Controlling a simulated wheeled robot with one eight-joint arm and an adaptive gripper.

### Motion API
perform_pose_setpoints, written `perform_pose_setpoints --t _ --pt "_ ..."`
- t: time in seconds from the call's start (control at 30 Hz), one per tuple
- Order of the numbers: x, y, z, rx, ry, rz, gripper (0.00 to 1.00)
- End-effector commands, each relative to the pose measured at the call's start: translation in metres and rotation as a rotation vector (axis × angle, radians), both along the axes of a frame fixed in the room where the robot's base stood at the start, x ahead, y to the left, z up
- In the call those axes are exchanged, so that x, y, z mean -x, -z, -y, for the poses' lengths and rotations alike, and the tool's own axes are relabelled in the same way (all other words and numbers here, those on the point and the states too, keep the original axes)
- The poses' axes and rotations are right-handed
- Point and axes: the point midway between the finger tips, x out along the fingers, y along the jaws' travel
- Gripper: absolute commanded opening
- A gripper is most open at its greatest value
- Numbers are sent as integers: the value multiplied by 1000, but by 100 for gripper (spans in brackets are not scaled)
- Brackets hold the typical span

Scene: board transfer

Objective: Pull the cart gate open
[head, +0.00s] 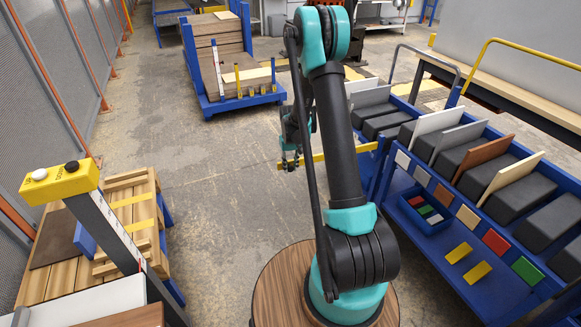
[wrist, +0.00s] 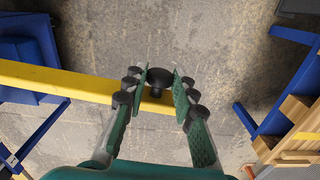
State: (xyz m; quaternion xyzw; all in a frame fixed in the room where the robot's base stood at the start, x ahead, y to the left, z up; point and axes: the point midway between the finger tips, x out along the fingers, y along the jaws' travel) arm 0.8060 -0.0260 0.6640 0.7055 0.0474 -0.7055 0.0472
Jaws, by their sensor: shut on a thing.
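The gate is a yellow bar (head: 340,153) that reaches left over the open floor from beside a blue post on the right-hand cart (head: 377,176). In the wrist view the bar (wrist: 60,84) runs from the left edge to just right of my gripper. A black knob (wrist: 159,77) stands on the bar near its free end. My gripper (wrist: 160,79) has its green-padded fingers on both sides of the knob and is shut on it. In the head view my gripper (head: 290,163) is at the bar's left end, partly hidden by my arm.
The right-hand cart holds grey blocks and upright boards (head: 487,160). A blue cart with wooden boards (head: 232,60) stands at the back. A yellow button box (head: 60,180) on a post and a wooden pallet (head: 125,225) are at left. Floor between is clear.

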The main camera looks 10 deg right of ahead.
Motion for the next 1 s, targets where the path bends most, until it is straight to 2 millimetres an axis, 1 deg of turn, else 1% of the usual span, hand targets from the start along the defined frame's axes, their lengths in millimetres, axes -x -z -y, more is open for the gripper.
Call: perform_pose_setpoints --t 0.07,0.1,0.23,0.53,0.67,0.77,1.0 --pt "0 0 -1 -2 -1 0 0" --pt "0 0 -1 -2 -1 0 30" --pt "0 0 -1 -1 0 0 46" --pt "0 -1 0 0 1 0 47" --pt "0 -8 0 0 1 0 47" --pt "0 -22 0 0 1 0 47" --pt "1 -70 0 0 1 0 47"
